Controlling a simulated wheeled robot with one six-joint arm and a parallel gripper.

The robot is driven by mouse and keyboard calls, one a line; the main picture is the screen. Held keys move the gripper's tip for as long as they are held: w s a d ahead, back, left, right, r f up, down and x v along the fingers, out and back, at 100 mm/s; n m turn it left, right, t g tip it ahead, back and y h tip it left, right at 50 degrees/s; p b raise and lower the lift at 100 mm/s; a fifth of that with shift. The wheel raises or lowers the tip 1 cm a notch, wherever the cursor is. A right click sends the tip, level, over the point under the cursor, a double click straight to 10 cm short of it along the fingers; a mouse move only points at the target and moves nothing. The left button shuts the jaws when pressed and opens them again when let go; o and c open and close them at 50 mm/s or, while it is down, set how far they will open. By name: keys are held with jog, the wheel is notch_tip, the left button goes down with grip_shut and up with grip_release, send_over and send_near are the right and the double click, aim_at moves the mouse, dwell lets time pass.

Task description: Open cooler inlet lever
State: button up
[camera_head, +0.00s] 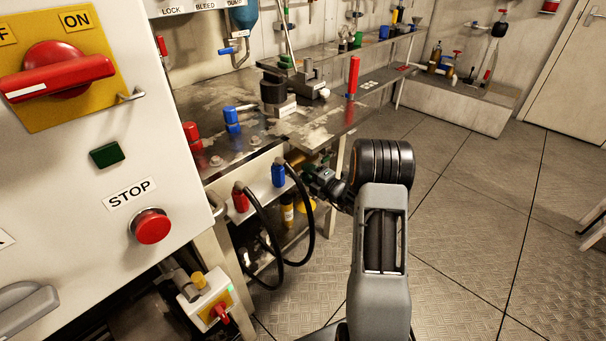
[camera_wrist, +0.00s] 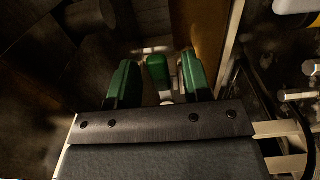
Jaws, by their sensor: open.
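In the wrist view, the green fingers of my gripper (camera_wrist: 160,80) stand apart. A narrower green piece (camera_wrist: 157,68) with a pale metal part below it shows between them. It looks like a lever handle, but I cannot tell whether it is the cooler inlet lever or whether a finger touches it. In the head view, my gripper (camera_head: 321,180) is low beside the workbench's near end, right of the blue hose connector (camera_head: 278,174). It is small, dark and partly hidden by my arm. No lever labelled as cooler inlet can be read.
A white cabinet with a red ON/OFF switch (camera_head: 56,71) and a red STOP button (camera_head: 151,226) fills the left. Black hoses (camera_head: 309,235) loop below the bench (camera_head: 215,95), close to my gripper. The metal floor (camera_head: 470,230) at right is clear.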

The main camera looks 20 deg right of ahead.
jog(key=shift+x, duration=1.35)
jog(key=shift+c, duration=0.2)
grip_shut()
